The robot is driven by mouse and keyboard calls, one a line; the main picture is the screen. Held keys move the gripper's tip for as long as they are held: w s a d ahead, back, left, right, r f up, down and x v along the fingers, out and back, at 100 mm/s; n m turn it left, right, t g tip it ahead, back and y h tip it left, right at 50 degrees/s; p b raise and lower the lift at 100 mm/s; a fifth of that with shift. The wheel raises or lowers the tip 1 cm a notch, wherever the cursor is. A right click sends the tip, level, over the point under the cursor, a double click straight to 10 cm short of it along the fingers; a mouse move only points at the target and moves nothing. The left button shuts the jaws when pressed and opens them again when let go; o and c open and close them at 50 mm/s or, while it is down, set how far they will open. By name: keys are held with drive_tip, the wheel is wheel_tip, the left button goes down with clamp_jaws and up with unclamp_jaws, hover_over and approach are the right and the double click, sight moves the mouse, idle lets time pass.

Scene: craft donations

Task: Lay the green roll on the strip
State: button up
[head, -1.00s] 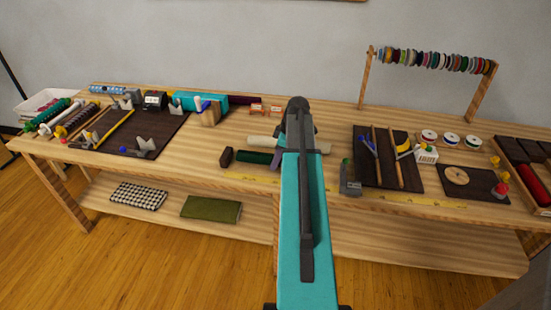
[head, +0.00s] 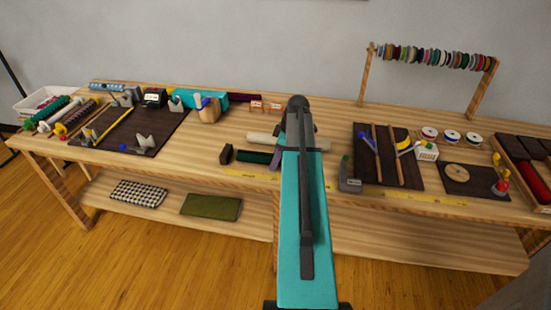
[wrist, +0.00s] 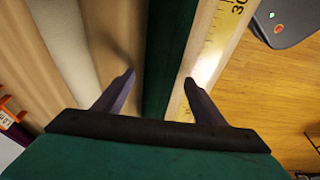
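The dark green roll (head: 257,157) lies on the bench near its front edge, left of my arm in the head view. In the wrist view the green roll (wrist: 166,45) runs lengthwise between the two fingers of my gripper (wrist: 159,77). The fingers are open, one on each side of the roll, with a gap showing on both sides. A yellow strip with ruler marks (wrist: 212,35) lies along the bench edge, right of the roll there. In the head view the strip (head: 250,174) is in front of the roll. My arm hides part of both.
A cream roll (head: 262,138) lies behind the green one, and a dark block (head: 226,153) stands at its left end. A grey device (head: 350,180) stands right of my arm. A dark mat with tools (head: 388,172) lies further right. Bare bench shows left of the rolls.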

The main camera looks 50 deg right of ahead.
drive_tip(key=shift+r, duration=0.1)
drive_tip(key=shift+v, duration=0.8)
drive_tip(key=b+v, duration=0.2)
drive_tip(key=v, duration=1)
drive_tip(key=shift+s, duration=0.15)
idle(0.6)
